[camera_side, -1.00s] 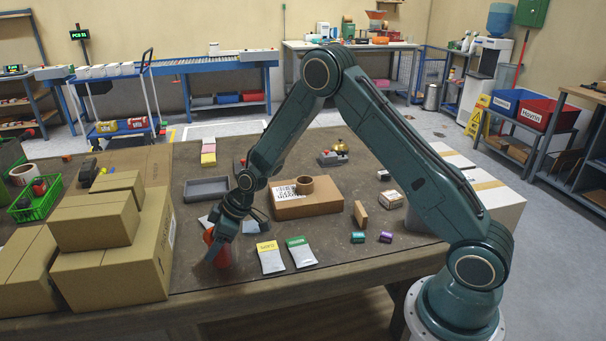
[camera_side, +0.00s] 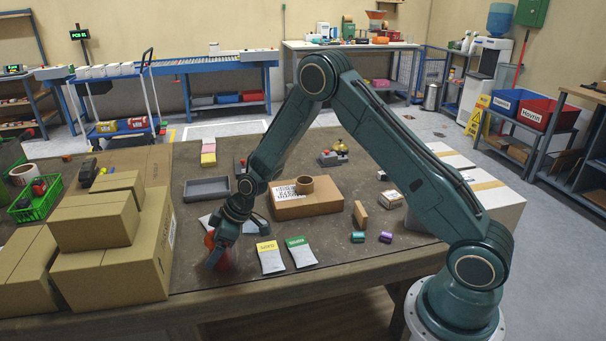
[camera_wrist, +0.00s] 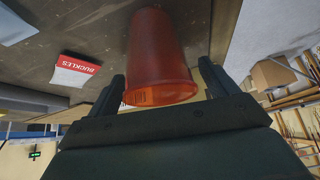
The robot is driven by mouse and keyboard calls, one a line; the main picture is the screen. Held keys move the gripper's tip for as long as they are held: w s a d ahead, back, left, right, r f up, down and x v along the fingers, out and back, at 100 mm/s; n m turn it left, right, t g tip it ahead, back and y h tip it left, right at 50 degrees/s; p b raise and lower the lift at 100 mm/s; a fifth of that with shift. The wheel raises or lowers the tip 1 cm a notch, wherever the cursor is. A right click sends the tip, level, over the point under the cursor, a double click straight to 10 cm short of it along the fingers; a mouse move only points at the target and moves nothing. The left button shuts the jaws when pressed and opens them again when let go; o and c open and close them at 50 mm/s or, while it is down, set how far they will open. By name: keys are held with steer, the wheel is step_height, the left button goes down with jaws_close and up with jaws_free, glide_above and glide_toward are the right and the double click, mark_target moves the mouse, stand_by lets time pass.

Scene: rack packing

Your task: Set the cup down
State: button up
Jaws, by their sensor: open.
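The cup (camera_side: 227,262) is orange-red and stands on the dark table mat (camera_side: 340,220) near the front edge, right of the stacked cartons. It is partly hidden behind my gripper (camera_side: 218,252) in the side view. In the wrist view the translucent cup (camera_wrist: 160,48) lies between the two fingers of my gripper (camera_wrist: 161,72). A gap shows between the cup and each finger. The fingers are open around the cup and do not grip it.
Cardboard cartons (camera_side: 110,265) stand close on the left. A yellow-topped packet (camera_side: 270,261) and a green-topped packet (camera_side: 301,254) lie just right of the cup. A flat box (camera_side: 305,204) with a tape roll and a grey tray (camera_side: 207,188) are behind.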

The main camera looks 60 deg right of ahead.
steer(key=shift+r, duration=0.1)
steer(key=v, duration=1.2)
stand_by(0.6)
steer(key=s+a+r+m+h, duration=0.1)
steer(key=s+r+m+h, duration=0.15)
steer(key=s+r, duration=1.2)
steer(key=s+r+m, duration=0.2)
steer(key=s, duration=0.6)
steer(key=s+r+m+h, duration=0.1)
steer(key=s+r+m, duration=0.1)
steer(key=s, duration=0.7)
steer(key=shift+s+d+r+m, duration=0.15)
steer(key=shift+s+d+m, duration=0.05)
steer(key=shift+d+m, duration=0.25)
